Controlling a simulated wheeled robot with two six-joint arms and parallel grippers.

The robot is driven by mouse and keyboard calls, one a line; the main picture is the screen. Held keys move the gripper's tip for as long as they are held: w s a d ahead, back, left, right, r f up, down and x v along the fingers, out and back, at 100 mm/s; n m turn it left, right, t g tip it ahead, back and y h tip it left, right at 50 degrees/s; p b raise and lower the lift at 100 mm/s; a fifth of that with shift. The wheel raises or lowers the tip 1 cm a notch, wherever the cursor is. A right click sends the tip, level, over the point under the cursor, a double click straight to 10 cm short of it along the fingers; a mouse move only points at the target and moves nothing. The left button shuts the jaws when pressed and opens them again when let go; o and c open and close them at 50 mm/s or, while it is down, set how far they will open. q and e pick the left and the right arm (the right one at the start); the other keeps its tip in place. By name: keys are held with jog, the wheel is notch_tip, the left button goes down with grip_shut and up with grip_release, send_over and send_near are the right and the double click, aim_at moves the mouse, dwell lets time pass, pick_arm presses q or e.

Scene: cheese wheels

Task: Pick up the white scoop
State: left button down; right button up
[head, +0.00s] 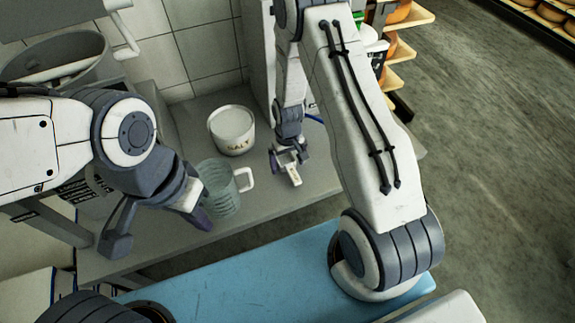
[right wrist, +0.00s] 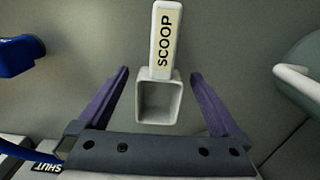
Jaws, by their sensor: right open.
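The white scoop lies on the grey counter, its handle marked SCOOP (right wrist: 163,40) and its square hollow bowl (right wrist: 158,103) towards my wrist in the right wrist view. In the head view a part of the scoop (head: 294,178) shows just below my right gripper (head: 285,152). My right gripper is open, with its two purple fingers (right wrist: 160,74) on either side of the scoop and a gap on each side. My left gripper (head: 196,208) hangs at the counter's front edge, left of the jug; its jaws are partly hidden.
A clear greenish jug (head: 219,188) with a white handle stands left of the scoop. A white tub marked SALT (head: 232,130) stands behind it. A blue object (right wrist: 18,55) lies at the left in the right wrist view. Bare counter (head: 262,200) lies in front.

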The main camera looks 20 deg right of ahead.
jog(key=c, duration=1.4)
jog(key=shift+r, duration=0.1)
jog(key=shift+r, duration=0.55)
notch_tip(320, 180, up, 2)
jog(key=shift+w+r, duration=0.1)
jog(key=shift+r, duration=0.15)
jog(key=s+d+r, duration=0.7)
jog(key=s, duration=0.2)
jog(key=shift+s+r, duration=0.15)
jog(key=shift+s, duration=0.1)
